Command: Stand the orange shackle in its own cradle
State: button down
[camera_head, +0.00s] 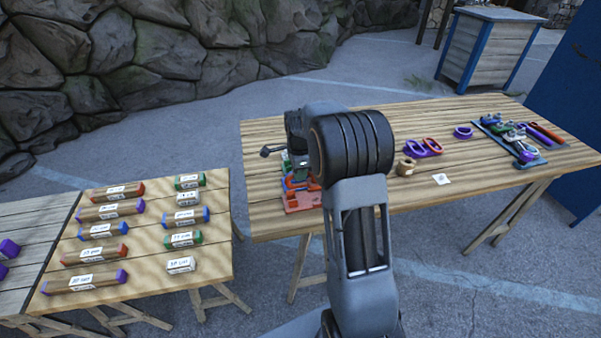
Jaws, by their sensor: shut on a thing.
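My gripper (299,160) is over the left part of the long wooden table, mostly hidden behind my own arm. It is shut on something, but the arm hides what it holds. Just below it lies a red-orange base (303,202) with blue and orange-red pieces on it, partly covered by the arm. I cannot tell which of these is a cradle or a shackle. An orange-red ring-shaped piece (432,146) lies right of my arm, beside a purple one (414,150).
A lower table (150,262) at left carries labelled bars.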

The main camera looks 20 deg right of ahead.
aim_at(301, 183)
jog(key=shift+d+f+b, duration=0.35)
jog(key=shift+f+b, duration=0.15)
jog(key=shift+f, duration=0.1)
jog(key=shift+f+b, duration=1.7)
jog(key=shift+f, duration=0.6)
jog(key=shift+f, duration=0.4)
jog(key=c, duration=1)
grip_release()
jog(key=shift+s, duration=0.1)
jog(key=shift+a+f, duration=0.1)
